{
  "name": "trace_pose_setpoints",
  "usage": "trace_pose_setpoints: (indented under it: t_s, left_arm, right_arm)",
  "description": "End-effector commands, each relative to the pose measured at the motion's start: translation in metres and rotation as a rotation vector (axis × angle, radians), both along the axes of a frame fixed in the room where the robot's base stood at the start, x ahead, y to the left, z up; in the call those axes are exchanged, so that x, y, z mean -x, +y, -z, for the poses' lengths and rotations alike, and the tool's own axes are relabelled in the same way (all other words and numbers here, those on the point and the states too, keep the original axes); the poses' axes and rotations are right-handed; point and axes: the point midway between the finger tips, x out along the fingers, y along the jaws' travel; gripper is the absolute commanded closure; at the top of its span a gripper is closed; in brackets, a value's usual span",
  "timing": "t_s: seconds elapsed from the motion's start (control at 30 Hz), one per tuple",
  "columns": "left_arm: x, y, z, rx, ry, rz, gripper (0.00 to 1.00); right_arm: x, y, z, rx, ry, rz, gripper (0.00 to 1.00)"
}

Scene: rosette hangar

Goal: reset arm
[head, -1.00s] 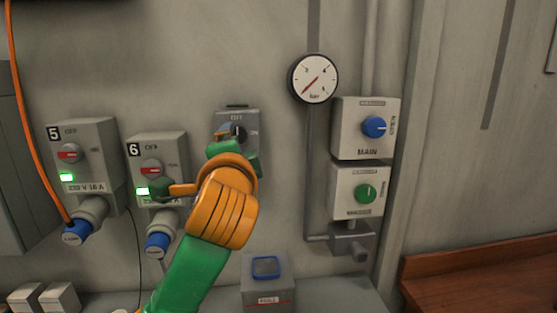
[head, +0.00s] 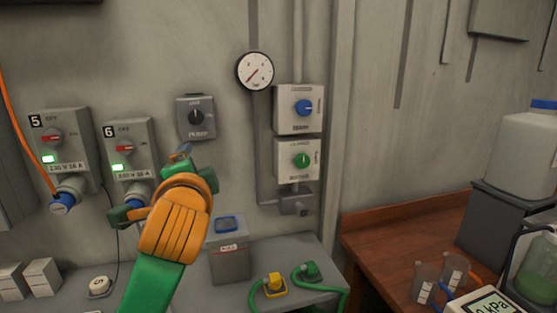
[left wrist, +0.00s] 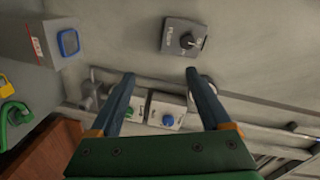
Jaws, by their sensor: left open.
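My left gripper (head: 155,185) is open and empty, on its orange wrist and green forearm, in front of the wall below the grey pump switch. The left wrist view shows its two dark fingers (left wrist: 160,82) spread apart with nothing between them. The grey pump switch (head: 181,119) has a dark round knob (head: 196,117) and is clear of the gripper in the head view. The switch also shows in the left wrist view (left wrist: 172,35), beyond the fingertips. My right gripper is not in view.
Breaker boxes 5 (head: 75,125) and 6 (head: 142,135) have green lights; the hand partly covers box 6's plug area. A gauge (head: 255,71), blue-knob box (head: 285,120) and green-knob box (head: 287,170) are on the wall. A grey box (head: 230,262) stands below. A wooden bench (head: 375,240) is at right.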

Motion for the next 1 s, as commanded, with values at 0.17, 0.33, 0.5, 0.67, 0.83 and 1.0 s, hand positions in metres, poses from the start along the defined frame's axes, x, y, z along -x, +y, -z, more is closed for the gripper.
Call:
trace_pose_setpoints:
  t_s: [0.17, 0.33, 0.5, 0.67, 0.83, 1.0]
  left_arm:
    - [-0.003, -0.001, 0.048, 0.083, 0.076, 0.018, 0.19]
    - [0.003, -0.001, 0.120, 0.216, 0.195, 0.027, 0.19]
    - [0.032, -0.001, 0.217, 0.409, 0.360, 0.001, 0.19]
    - [0.096, 0.004, 0.320, 0.646, 0.558, -0.101, 0.19]
    - [0.175, 0.009, 0.389, 0.836, 0.719, -0.249, 0.19]
    - [0.245, 0.015, 0.425, 0.962, 0.830, -0.400, 0.19]
  right_arm:
    - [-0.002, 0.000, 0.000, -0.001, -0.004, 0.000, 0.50]
    - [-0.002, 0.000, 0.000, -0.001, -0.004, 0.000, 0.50]
    - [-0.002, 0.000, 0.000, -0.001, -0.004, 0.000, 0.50]
    - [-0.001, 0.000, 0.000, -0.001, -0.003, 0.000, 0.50]
    - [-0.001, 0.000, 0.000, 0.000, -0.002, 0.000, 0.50]
    - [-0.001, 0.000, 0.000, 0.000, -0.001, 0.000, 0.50]
